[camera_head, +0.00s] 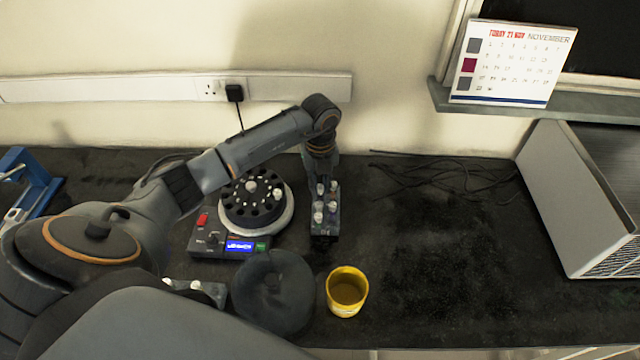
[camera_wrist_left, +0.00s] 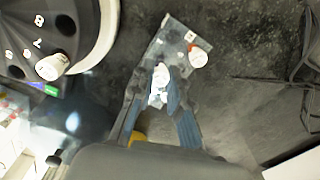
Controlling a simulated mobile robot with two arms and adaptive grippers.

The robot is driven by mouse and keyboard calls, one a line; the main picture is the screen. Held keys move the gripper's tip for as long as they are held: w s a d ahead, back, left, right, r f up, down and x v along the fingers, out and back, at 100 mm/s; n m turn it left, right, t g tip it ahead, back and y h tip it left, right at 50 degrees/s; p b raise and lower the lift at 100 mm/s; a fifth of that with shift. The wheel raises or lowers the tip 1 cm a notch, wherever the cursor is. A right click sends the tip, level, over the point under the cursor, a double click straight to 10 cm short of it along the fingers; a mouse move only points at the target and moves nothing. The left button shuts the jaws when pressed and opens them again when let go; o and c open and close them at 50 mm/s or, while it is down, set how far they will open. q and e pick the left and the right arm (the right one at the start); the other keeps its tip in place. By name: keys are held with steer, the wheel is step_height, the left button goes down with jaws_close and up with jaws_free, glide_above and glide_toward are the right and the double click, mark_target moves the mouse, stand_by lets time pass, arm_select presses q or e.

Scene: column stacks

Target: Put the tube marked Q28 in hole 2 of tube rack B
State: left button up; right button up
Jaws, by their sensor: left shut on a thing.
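A dark tube rack (camera_head: 325,237) stands right of the centrifuge and holds several tubes with pale caps; its letter is not readable. It also shows in the left wrist view (camera_wrist_left: 172,36). My left gripper (camera_head: 321,180) reaches down at the back end of this rack. In the left wrist view my left gripper (camera_wrist_left: 154,92) is shut on a white-capped tube (camera_wrist_left: 161,74), over the rack. Another white-capped tube (camera_wrist_left: 197,57) stands beside it in the rack. No Q28 mark is readable, and I cannot tell whether the held tube is still in a hole. My right gripper is out of view.
A centrifuge (camera_head: 285,222) with a round black rotor and blue display stands left of the rack. A yellow cup (camera_head: 347,291) stands in front. White-capped items (camera_head: 209,289) lie partly hidden at lower left. A grey case (camera_head: 577,200) stands right; the bench between is mostly clear, with cables behind.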

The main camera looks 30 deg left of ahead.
arm_select(q)
steer(key=shift+f, duration=0.1)
steer(key=shift+f+b, duration=0.85)
steer(key=shift+f, duration=0.15)
steer(key=o, duration=0.8)
steer(key=shift+o, duration=0.4)
steer(key=shift+o, duration=1.1)
steer(key=shift+r, duration=0.15)
